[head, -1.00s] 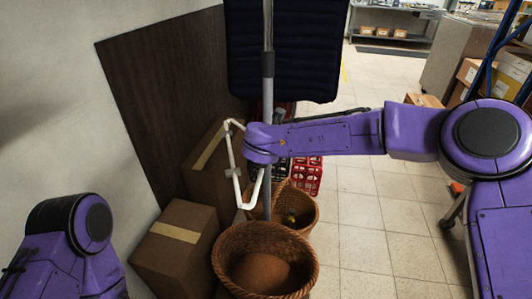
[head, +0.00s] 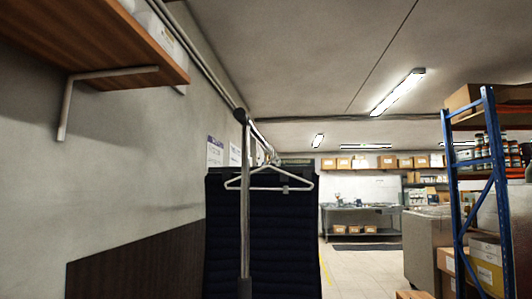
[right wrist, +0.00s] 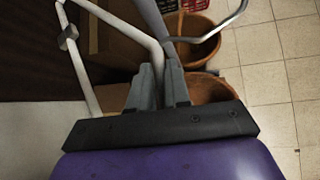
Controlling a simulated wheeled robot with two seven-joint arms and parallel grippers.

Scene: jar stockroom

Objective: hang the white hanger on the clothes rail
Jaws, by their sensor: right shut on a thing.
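The clothes rail (head: 262,141) is a grey metal bar that runs away from me on an upright pole (head: 245,215). A white hanger (head: 288,188) shows below the rail in the head view, in front of a dark quilted cloth (head: 285,240). In the right wrist view my right gripper (right wrist: 160,82) is shut on a white hanger (right wrist: 82,62), with a small grey clip on its bar. That hanger is held low, above baskets and boxes. Neither gripper is visible in the head view now, and my left gripper is out of sight.
A wooden wall shelf (head: 120,40) on a bracket juts out at the upper left. Wicker baskets (right wrist: 200,50) and a cardboard box (right wrist: 105,42) stand below the right gripper. A blue-framed rack (head: 492,175) stands at the right. Tiled floor is open in the middle.

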